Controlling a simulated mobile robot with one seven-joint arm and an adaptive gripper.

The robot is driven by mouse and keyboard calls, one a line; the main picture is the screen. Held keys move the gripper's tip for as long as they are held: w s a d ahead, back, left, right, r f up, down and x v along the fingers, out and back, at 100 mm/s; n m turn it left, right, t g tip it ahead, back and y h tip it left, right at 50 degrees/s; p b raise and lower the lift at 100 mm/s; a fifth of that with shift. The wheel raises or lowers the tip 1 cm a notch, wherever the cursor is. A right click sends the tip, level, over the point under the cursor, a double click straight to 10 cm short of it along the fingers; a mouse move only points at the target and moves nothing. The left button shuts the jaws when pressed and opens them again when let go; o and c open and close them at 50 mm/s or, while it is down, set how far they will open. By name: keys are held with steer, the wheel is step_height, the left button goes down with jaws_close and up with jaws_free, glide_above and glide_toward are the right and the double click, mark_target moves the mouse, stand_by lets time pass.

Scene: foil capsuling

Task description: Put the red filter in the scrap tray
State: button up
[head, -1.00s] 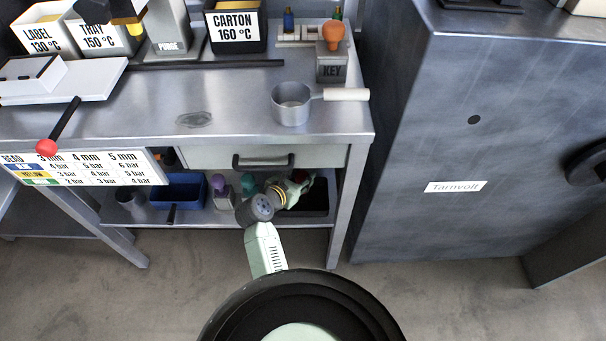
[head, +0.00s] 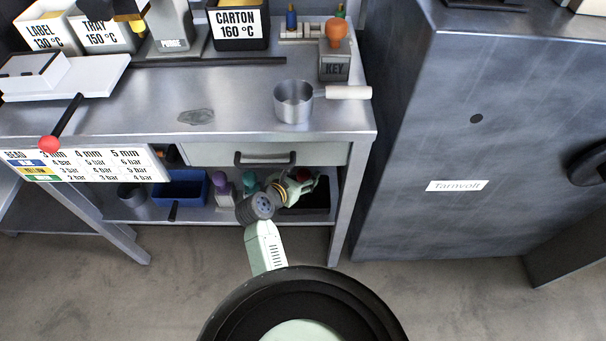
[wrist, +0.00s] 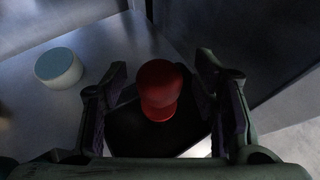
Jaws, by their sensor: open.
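The red filter (wrist: 159,88) stands between the two fingers of my gripper (wrist: 160,100) in the wrist view. The fingers are open, with a gap on each side of it. A black tray (wrist: 128,140) lies below and around the red filter; I cannot tell whether the filter rests on its floor. In the head view my gripper (head: 302,187) reaches into the lower shelf under the drawer, over the black tray (head: 320,203). Only a bit of the red filter (head: 304,174) shows there. No label shows which tray is for scrap.
A blue bin (head: 182,188), a grey cup (head: 133,196) and a purple-topped block (head: 222,188) stand left on the shelf. A pale round thing (wrist: 59,68) stands left of my gripper. The drawer (head: 265,154) is above, a table leg (head: 347,205) to the right.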

steer(key=v, duration=1.1)
steer(key=shift+s+b, duration=0.15)
steer(key=shift+b, duration=0.3)
